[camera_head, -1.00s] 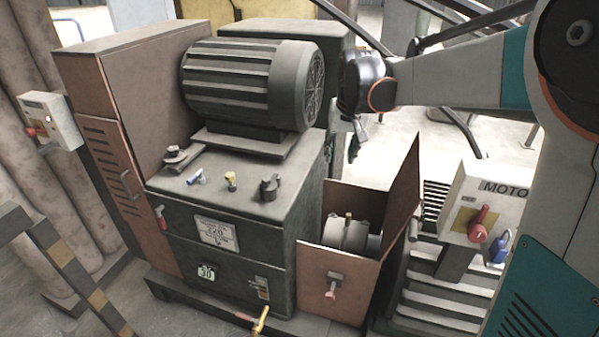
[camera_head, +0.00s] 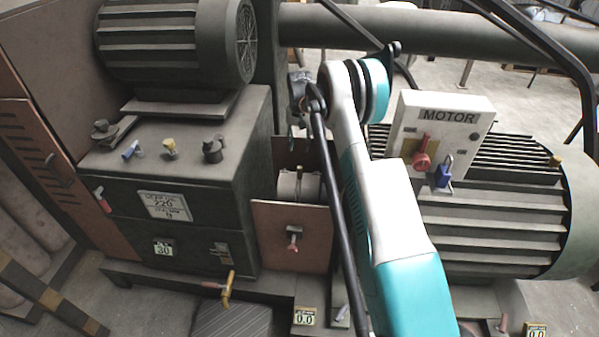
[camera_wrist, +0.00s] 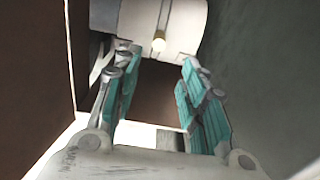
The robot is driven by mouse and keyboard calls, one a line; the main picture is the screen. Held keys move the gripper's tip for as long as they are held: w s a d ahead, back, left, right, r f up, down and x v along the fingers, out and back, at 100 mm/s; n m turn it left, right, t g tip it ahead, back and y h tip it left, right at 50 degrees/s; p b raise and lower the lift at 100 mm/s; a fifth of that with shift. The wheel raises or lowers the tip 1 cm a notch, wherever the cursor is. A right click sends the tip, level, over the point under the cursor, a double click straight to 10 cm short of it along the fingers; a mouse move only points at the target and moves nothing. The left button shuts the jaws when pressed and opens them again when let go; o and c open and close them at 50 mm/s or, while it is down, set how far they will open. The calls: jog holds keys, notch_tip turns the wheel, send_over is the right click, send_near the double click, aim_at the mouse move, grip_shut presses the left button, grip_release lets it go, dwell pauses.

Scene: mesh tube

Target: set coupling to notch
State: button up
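The coupling (camera_head: 288,186) is a pale grey cylinder between the gearbox and the motor, behind a brown guard plate (camera_head: 290,238). In the wrist view the coupling (camera_wrist: 190,22) fills the top, with a lengthwise slot and a small brass knob (camera_wrist: 159,42). My gripper (camera_wrist: 160,60) is open and empty, its teal-padded fingers to either side below the knob, apart from it as far as I can tell. In the head view my gripper (camera_head: 293,130) hangs above and behind the coupling, partly hidden by my arm. I cannot make out notch marks.
The MOTOR switch box (camera_head: 440,115), with red handle and blue padlock, and the ribbed motor (camera_head: 490,215) stand right. In the wrist view, brown guard walls (camera_wrist: 40,80) and a dark wall (camera_wrist: 265,80) leave a narrow gap.

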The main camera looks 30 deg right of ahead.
aim_at(300, 167)
notch_tip(300, 167, down, 14)
jog(key=b, duration=0.5)
jog(key=shift+d+f, duration=0.1)
jog(key=shift+f, duration=0.15)
grip_shut()
